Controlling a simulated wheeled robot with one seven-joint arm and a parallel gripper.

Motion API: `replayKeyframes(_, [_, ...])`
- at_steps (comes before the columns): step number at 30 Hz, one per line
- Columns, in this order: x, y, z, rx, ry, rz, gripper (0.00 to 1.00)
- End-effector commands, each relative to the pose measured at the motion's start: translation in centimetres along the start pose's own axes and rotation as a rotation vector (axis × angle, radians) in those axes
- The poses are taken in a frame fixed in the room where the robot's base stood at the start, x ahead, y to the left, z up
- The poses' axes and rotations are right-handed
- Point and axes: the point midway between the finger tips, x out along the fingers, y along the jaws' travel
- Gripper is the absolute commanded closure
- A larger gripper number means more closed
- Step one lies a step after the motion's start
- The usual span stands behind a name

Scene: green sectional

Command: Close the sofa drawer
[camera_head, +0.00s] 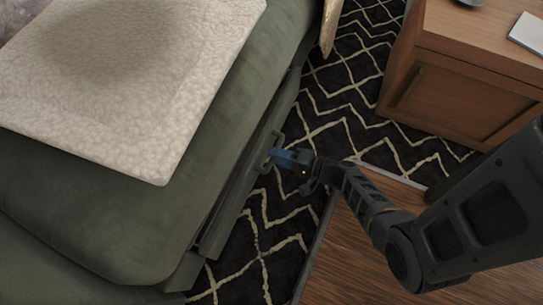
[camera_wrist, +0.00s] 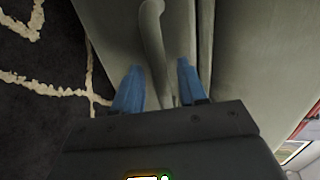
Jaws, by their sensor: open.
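The green sofa (camera_head: 225,130) fills the left of the head view. Its drawer (camera_head: 237,190) is a dark green front panel low along the sofa's side, with a bar handle (camera_head: 276,139). My gripper (camera_head: 277,155) is at this handle. In the wrist view the handle (camera_wrist: 152,35) runs between the two blue fingers of my gripper (camera_wrist: 157,82), which are apart on either side of it. I cannot tell whether either finger touches the handle. How far the drawer stands out is hard to judge from these views.
A pale textured blanket (camera_head: 130,75) lies on the sofa seat. A black rug (camera_head: 345,90) with cream zigzag lines covers the floor beside the sofa. A wooden cabinet (camera_head: 460,70) stands at the upper right. Bare wooden floor (camera_head: 355,255) shows at the lower right.

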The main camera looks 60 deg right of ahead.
Motion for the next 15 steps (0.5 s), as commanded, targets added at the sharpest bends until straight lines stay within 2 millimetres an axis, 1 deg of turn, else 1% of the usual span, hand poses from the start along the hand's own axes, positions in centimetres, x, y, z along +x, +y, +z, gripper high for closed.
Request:
replayKeyframes(1, [0.7, 0.1, 0.0, 0.0, -0.002, -0.001, 0.58])
replayKeyframes(6, [1.9, 0.1, 0.0, 0.001, -0.001, 0.0, 0.58])
replayKeyframes(15, [2.1, 0.0, 0.0, 0.001, 0.0, 0.0, 0.58])
